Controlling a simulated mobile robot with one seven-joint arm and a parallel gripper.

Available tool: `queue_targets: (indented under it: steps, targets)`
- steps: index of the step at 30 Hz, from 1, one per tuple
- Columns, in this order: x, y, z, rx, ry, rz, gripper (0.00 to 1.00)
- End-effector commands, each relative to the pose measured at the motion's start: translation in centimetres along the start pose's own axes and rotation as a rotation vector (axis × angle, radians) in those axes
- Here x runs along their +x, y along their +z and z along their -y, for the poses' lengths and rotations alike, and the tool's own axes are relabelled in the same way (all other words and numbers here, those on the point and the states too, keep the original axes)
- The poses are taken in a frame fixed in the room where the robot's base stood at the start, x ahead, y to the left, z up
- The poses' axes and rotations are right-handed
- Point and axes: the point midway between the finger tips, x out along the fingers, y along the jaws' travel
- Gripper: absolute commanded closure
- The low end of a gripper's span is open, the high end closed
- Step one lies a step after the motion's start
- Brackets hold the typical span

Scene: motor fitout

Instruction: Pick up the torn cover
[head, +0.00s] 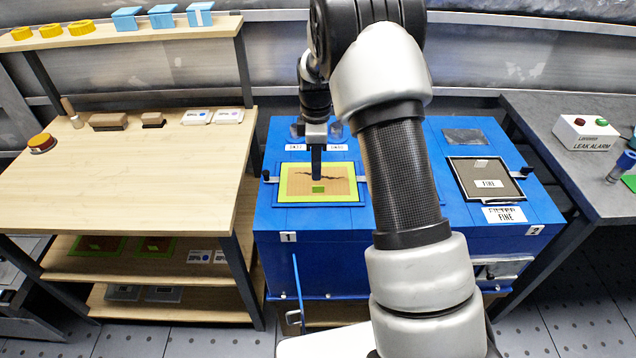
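The torn cover (340,188) is a brown panel with a yellow-green rim, a jagged dark tear across it and a small green block near its middle. It lies in the left bay, marked 1, on top of the blue cabinet (325,222). My gripper (317,178) points down over the cover, its dark fingers just above or behind the green block. I cannot tell whether they touch it. The fingers line up as one dark bar, so their opening is hidden. My arm hides the middle of the cabinet top.
A dark panel labelled FINE (486,183) sits in the right bay. Black latches, including one at the left (267,174), flank the bays. A wooden bench (130,180) with a shelf stands left. A grey table (560,120) with a leak alarm box (586,132) stands right.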

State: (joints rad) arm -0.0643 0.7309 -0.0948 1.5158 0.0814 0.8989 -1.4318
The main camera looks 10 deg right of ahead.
Motion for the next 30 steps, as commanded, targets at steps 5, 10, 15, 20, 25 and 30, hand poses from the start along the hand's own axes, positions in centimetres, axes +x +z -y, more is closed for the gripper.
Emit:
queue_targets:
  steps: [5, 10, 15, 20, 25, 30]
  targets:
    - [0.9, 0.0, 0.1, 0.0, 0.0, 0.001, 0.75]
    - [2.7, 0.3, 0.4, 0.0, -0.003, 0.002, 0.75]
    - [5.3, 0.5, 0.5, 0.0, -0.002, 0.001, 0.75]
    - [6.0, 0.5, 0.5, 0.0, 0.001, 0.001, 0.75]
    - [5.9, 0.5, 0.5, 0.0, 0.001, 0.001, 0.81]
    - [5.9, 0.5, 0.5, 0.0, 0.0, 0.0, 1.0]
